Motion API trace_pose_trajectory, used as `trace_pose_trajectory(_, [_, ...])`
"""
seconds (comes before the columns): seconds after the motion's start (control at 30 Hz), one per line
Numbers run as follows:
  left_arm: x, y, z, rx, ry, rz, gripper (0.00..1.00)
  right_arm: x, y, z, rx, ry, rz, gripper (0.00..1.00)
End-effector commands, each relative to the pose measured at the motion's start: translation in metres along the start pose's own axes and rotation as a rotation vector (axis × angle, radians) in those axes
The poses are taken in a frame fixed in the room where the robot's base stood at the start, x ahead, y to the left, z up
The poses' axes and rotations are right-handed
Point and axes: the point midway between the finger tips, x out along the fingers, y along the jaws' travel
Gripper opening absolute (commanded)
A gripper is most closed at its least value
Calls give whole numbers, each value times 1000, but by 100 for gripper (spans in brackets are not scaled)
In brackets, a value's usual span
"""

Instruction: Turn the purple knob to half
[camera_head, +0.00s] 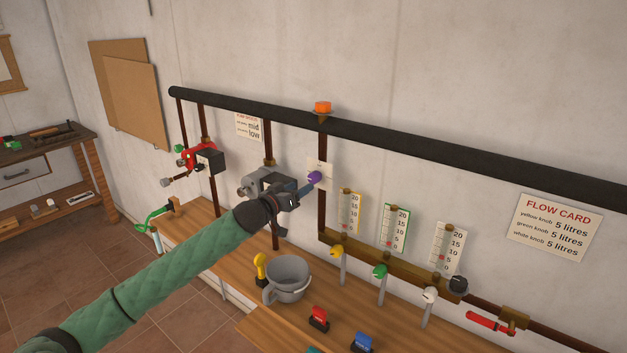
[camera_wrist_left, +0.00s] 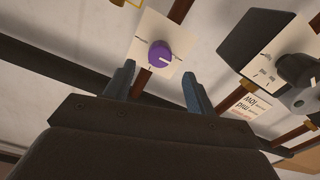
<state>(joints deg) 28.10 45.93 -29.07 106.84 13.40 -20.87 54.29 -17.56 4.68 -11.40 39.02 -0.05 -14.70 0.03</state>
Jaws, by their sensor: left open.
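The purple knob (camera_head: 314,177) sits on a white plate on the wall, left of the gauges. In the left wrist view the purple knob (camera_wrist_left: 159,54) is round, with a white pointer line toward the picture's right and dark tick marks on the white plate (camera_wrist_left: 141,38) around it. My left gripper (camera_head: 303,188) is just in front of the knob in the head view. In the left wrist view the open fingers (camera_wrist_left: 158,78) stand apart, with the knob just beyond their tips and the gap between them empty. I cannot tell whether they touch it. My right gripper is not in view.
A black pipe (camera_head: 430,149) runs along the wall above. Right of the knob are gauges (camera_head: 395,229) with yellow, green and white knobs (camera_head: 380,271) below. A grey mug (camera_head: 287,279) stands on the wooden bench under my arm. A red valve assembly (camera_head: 205,158) is to the left.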

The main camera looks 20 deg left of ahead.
Motion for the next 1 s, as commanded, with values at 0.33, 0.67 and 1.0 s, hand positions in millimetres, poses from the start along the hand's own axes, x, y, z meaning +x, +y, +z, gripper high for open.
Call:
trace_pose_trajectory(0.33, [42, 1, -6, -1, 0, -2, 55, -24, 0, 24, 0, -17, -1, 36])
trace_pose_trajectory(0.67, [74, 0, -1, 0, -1, -2, 55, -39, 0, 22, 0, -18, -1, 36])
trace_pose_trajectory(1.0, [76, 0, 0, 1, -1, -1, 53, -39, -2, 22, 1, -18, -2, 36])
